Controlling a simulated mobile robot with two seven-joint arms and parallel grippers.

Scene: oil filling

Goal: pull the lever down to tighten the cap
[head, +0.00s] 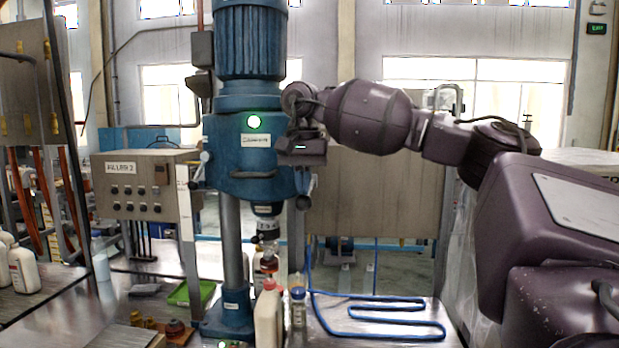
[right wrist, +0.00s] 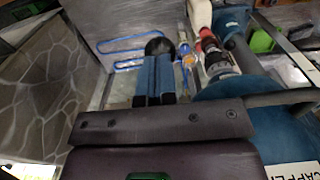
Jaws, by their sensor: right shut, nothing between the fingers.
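The blue capping machine (head: 240,150) stands left of centre in the head view. Its lever ends in a black knob (head: 303,203) on the machine's right side. In the right wrist view the round black knob (right wrist: 158,46) shows right at the tips of my fingers; I cannot tell whether they touch. My right gripper (right wrist: 154,68) is shut and empty, pointing down toward the knob from above. My left gripper is out of view.
A white bottle with a red cap (head: 267,318) and a small blue-capped bottle (head: 298,310) stand in front of the machine. A blue hose (head: 385,333) lies on the bench to the right. A control box (head: 147,185) and green tray (head: 190,293) are at left.

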